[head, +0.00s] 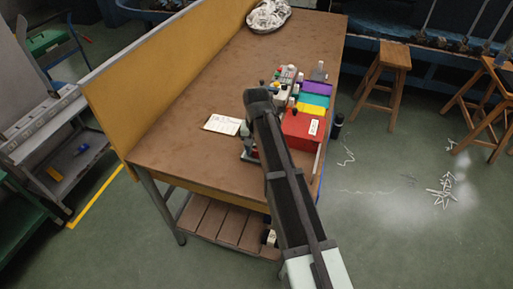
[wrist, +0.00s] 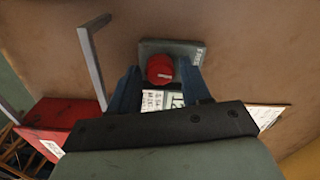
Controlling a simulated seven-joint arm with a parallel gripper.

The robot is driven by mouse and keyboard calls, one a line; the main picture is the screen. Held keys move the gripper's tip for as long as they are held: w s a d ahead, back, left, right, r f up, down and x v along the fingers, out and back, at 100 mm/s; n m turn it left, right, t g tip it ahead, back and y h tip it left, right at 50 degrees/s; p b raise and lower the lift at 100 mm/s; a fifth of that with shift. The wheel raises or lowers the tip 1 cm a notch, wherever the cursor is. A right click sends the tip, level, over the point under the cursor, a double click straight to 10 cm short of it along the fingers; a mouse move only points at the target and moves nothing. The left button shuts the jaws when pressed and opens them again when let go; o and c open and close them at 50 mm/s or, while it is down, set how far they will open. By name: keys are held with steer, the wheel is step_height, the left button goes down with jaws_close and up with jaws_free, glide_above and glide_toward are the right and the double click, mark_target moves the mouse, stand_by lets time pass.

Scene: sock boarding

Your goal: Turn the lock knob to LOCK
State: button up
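In the wrist view a round red knob (wrist: 160,66) with a small pale label across it sits on a dark grey base (wrist: 150,46). Small marks show at the base's right end, too small to read. My gripper (wrist: 160,75) has its two blue fingers apart, one on each side of the knob. I cannot tell whether either finger touches it. White printed panels show between the fingers, below the knob. In the head view my arm hides the knob and most of my gripper (head: 249,152), which is over the workbench (head: 190,110).
A grey metal bar (wrist: 92,62) stands left of the knob in the wrist view. A red box (head: 303,127), coloured bins (head: 315,100) and small parts crowd the bench's right side. A white card (head: 222,124) lies left of my gripper. The bench's left part is clear, bounded by a yellow panel (head: 170,75).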

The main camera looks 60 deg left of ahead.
steer(key=c, duration=0.8)
steer(key=shift+m, duration=0.3)
steer(key=m, duration=0.3)
steer(key=shift+m, duration=1.8)
steer(key=o, duration=1.1)
steer(key=shift+c, duration=0.2)
steer(key=shift+r, duration=0.1)
